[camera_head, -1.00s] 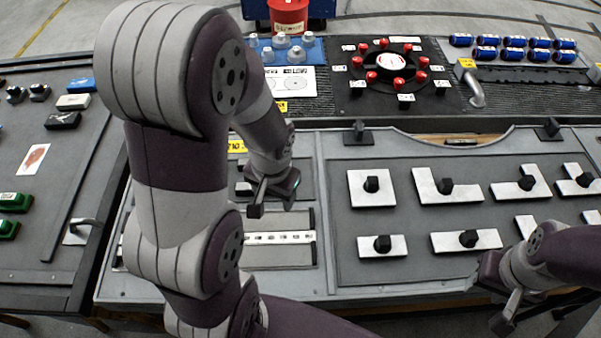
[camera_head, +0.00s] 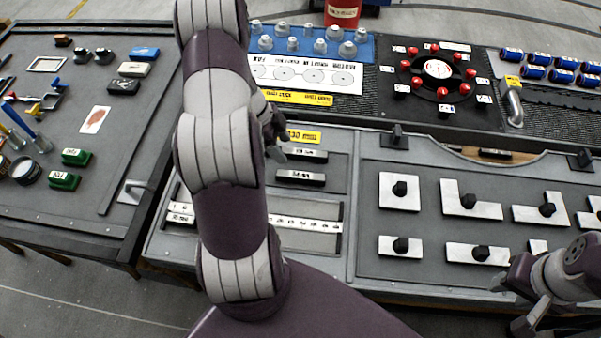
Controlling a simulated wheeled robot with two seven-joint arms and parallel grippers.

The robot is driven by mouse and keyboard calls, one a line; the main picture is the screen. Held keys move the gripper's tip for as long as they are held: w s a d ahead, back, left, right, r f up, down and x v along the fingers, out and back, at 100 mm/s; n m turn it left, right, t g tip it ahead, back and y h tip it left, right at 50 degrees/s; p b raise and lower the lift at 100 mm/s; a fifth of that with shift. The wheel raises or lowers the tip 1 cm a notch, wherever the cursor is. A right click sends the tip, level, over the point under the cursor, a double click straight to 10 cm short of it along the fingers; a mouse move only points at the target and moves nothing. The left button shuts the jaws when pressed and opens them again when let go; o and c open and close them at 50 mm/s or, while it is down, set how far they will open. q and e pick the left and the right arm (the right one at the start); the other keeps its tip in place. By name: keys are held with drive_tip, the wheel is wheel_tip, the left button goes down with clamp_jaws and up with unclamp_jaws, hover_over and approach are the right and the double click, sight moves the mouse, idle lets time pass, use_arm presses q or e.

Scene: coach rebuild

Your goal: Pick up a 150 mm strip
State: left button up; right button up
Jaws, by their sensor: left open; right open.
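Two short dark bars with white labels, an upper one (camera_head: 302,155) and a lower one (camera_head: 300,178), lie in the upper left compartment of the grey bench. A long pale strip with dark marks (camera_head: 308,223) lies in the slot below, and its left part is hidden behind my arm. The labels are too small to tell which strip is 150 mm. My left gripper (camera_head: 276,142) is open and empty, above the back left of that compartment and partly hidden by my own arm. My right gripper (camera_head: 522,302) is open and empty at the bench's front right edge.
Grey metal plates with black knobs (camera_head: 399,191) fill the right panel. A yellow label (camera_head: 304,136) lies behind the bars. A round red-knobbed fixture (camera_head: 438,70) and blue cylinders (camera_head: 536,72) stand at the back. A second bench (camera_head: 60,222) with green blocks is at left.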

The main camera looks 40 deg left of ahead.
sight(300, 175)
use_arm(q)
drive_tip(key=x, duration=1.2)
drive_tip(key=shift+s+f, duration=0.2)
drive_tip(key=shift+f, duration=0.25)
clamp_jaws()
